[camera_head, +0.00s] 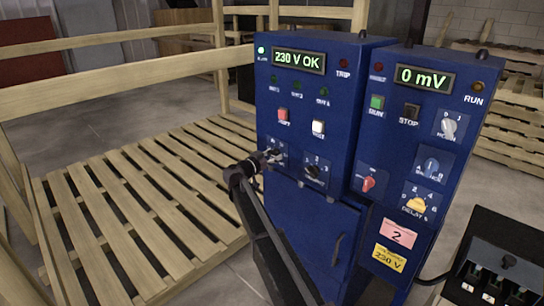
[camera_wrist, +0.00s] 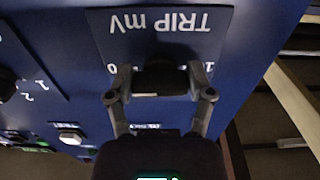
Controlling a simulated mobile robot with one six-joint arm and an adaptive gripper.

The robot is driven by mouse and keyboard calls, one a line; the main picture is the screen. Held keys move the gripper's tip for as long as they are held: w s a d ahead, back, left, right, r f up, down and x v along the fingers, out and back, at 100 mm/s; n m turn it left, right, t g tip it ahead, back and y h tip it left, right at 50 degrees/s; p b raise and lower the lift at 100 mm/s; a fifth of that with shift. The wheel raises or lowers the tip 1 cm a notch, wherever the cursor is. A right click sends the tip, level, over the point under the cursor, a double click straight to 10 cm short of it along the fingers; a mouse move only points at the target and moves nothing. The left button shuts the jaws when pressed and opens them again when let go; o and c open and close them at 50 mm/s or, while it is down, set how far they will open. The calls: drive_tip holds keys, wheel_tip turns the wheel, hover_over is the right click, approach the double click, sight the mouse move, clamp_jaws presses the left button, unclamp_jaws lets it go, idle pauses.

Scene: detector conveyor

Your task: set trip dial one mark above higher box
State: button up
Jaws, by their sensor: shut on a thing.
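The trip dial is a black knob (camera_wrist: 160,75) on a dark blue plate marked "TRIP mV" (camera_wrist: 160,24), upside down in the wrist view. My gripper (camera_wrist: 160,88) is shut on this knob, one finger on each side. In the head view my gripper (camera_head: 266,159) is at the lower left dial of the left blue cabinet (camera_head: 310,110) and covers part of it. Only a few scale figures show beside the fingers; the knob's pointer and most marks are hidden. The right cabinet's display (camera_head: 424,78) reads "0 mV". I cannot tell which box readings are meant.
A second black dial (camera_head: 316,173) sits just right of my gripper. A red switch (camera_head: 368,184), a yellow delay dial (camera_head: 416,203) and other knobs are on the right cabinet (camera_head: 400,150). A black slotted unit (camera_head: 499,262) stands lower right. A wooden pallet (camera_head: 140,200) lies left.

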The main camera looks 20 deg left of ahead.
drive_tip(key=shift+w+a, duration=0.1)
idle(0.3)
drive_tip(key=o, duration=1.1)
drive_tip(key=v, duration=1.2)
drive_tip(key=shift+f, duration=0.1)
